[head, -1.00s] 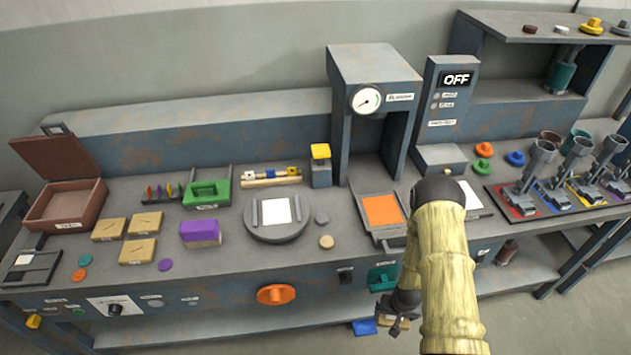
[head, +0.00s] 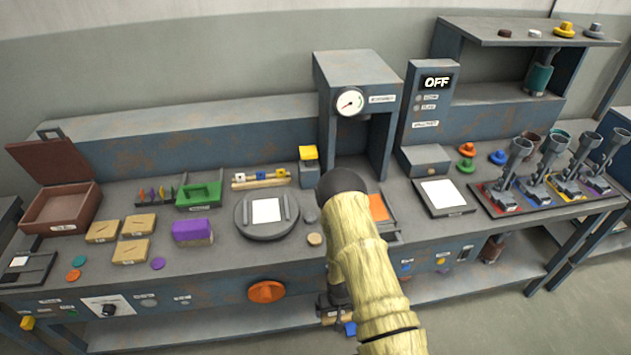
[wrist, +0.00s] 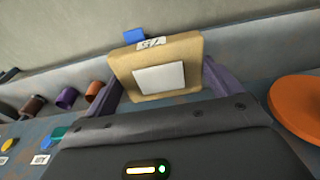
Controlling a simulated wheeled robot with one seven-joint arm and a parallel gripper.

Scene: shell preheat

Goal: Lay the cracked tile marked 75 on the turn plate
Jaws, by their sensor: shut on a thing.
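My gripper (wrist: 158,85) is shut on a tan tile (wrist: 120,68) with a pale square on its face and a small label on its edge. The label is upside down and I cannot read its number surely. In the head view my gripper (head: 334,312) hangs low in front of the bench, partly behind my arm. The turn plate (head: 246,226) is a round grey disc with a white square and two bars on top; no tile lies on it. Three other tan tiles with dark crack lines (head: 103,230) lie on the bench at left.
A large orange knob (head: 266,291) sticks out of the bench front, close to my gripper; it shows at right in the wrist view (wrist: 298,108). A purple-topped block (head: 192,231) stands left of the turn plate. The gauge press (head: 355,70) rises behind my arm.

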